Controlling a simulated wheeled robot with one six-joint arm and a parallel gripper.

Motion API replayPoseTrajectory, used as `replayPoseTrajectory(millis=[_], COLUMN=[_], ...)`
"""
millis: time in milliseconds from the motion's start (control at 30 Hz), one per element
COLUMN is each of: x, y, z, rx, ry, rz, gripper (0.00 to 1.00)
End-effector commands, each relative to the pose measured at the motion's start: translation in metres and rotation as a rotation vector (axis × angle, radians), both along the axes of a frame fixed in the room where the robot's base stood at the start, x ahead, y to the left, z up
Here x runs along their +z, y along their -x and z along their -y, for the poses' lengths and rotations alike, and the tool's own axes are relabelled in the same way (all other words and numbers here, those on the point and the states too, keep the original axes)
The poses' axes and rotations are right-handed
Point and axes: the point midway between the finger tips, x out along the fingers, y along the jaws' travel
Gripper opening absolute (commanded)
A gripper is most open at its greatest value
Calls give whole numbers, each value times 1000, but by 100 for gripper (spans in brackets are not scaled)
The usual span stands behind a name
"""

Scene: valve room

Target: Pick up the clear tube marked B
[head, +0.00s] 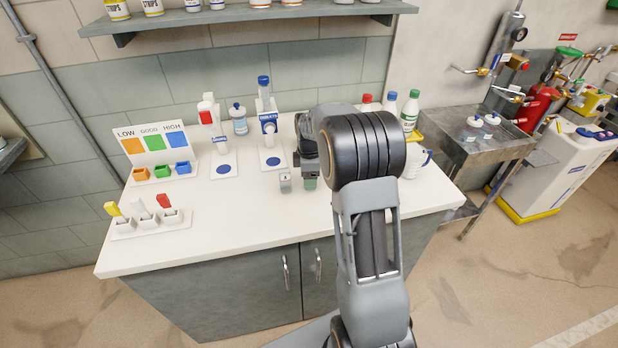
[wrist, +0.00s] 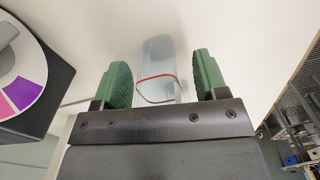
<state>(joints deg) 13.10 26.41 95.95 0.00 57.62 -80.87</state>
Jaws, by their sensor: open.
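A clear tube (wrist: 157,60) with a red line around it shows in the wrist view. No letter B is legible on it. My gripper (wrist: 162,76) is open, with one green finger pad on each side of the tube. A narrow gap shows on both sides, so the pads look apart from it. In the head view my gripper (head: 309,183) is low over the white counter (head: 235,225), and my arm hides most of what is there. I cannot make out the tube in the head view.
A dark box with a coloured dial (wrist: 30,75) is close on the left in the wrist view. Dispensers (head: 269,124) stand behind, and bottles (head: 410,110) at right.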

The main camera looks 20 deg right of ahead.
Motion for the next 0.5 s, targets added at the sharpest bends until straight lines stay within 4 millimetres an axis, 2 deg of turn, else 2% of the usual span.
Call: replayPoseTrajectory(millis=[67,500], x=[0,0], y=[0,0], z=[0,0], rx=[0,0], ry=[0,0], rz=[0,0], gripper=[66,24])
